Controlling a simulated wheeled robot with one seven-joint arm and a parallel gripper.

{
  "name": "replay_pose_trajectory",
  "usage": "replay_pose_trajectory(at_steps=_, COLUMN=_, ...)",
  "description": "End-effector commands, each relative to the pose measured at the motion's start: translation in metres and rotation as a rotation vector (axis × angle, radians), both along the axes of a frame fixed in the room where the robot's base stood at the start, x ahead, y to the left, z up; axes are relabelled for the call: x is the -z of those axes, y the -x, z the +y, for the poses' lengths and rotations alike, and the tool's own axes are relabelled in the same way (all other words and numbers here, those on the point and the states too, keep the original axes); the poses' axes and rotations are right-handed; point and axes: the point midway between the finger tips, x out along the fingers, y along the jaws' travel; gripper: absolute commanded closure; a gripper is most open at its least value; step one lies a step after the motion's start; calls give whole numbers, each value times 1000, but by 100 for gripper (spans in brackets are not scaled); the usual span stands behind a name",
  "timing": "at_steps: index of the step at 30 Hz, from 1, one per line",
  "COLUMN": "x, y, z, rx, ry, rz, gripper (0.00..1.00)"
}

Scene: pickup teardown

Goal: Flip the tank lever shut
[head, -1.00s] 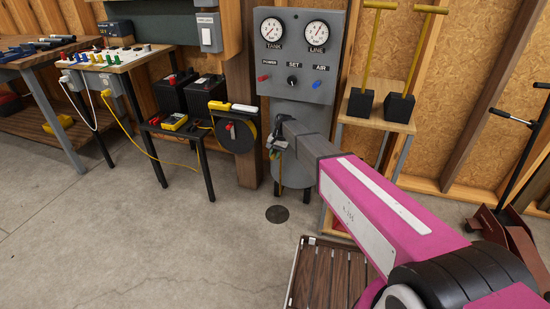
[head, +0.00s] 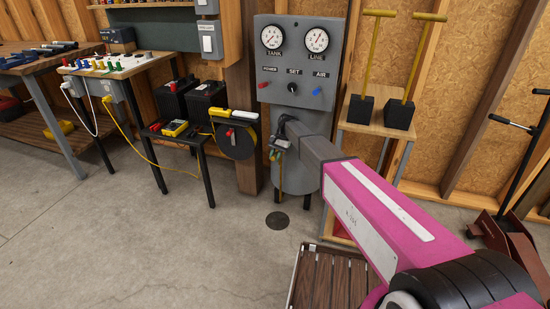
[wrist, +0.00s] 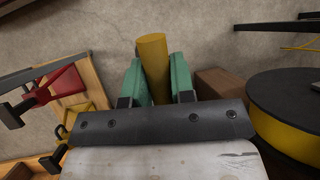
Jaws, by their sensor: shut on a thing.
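The grey tank (head: 305,178) stands against the wall under its gauge panel (head: 315,88). A yellow lever (wrist: 152,52) shows in the wrist view as a short, thick cylinder, close to upright in the picture. My gripper (wrist: 158,82) is shut on it, with one green finger pad on each side. In the head view my gripper (head: 278,147) is small at the front left of the tank, and a thin yellow piece hangs just below it. The lever's pivot is hidden, so I cannot tell its exact angle.
A yellow and black reel (head: 236,138) is close left of the tank; it also shows in the wrist view (wrist: 290,110). A small wooden stand (head: 385,122) with two yellow-handled tampers is at the right. A slatted wooden platform (head: 325,280) lies in front. The left floor is open.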

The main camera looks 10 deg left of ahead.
Motion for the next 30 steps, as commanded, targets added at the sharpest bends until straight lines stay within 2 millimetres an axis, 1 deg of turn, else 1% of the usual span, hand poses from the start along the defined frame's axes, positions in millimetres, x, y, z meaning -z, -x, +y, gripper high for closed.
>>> replay_pose_trajectory(at_steps=2, x=-1, y=-1, z=0, rx=2, ry=-2, rz=1, gripper=100)
replay_pose_trajectory(at_steps=3, x=-1, y=-1, z=0, rx=2, ry=-2, rz=1, gripper=67)
replay_pose_trajectory(at_steps=4, x=-1, y=-1, z=0, rx=2, ry=-2, rz=1, gripper=58)
replay_pose_trajectory(at_steps=5, x=-1, y=-1, z=0, rx=2, ry=-2, rz=1, gripper=52)
replay_pose_trajectory(at_steps=13, x=-1, y=-1, z=0, rx=2, ry=-1, rz=0, gripper=52)
replay_pose_trajectory(at_steps=16, x=-6, y=0, z=0, rx=1, ry=-2, rz=-1, gripper=52)
replay_pose_trajectory(at_steps=20, x=-22, y=0, z=0, rx=1, ry=-2, rz=-2, gripper=52)
replay_pose_trajectory(at_steps=23, x=-40, y=0, z=0, rx=3, ry=-2, rz=-2, gripper=52)
replay_pose_trajectory(at_steps=24, x=-47, y=5, z=2, rx=1, ry=-2, rz=0, gripper=52)
replay_pose_trajectory(at_steps=30, x=-68, y=41, z=19, rx=-1, ry=-3, rz=0, gripper=52)
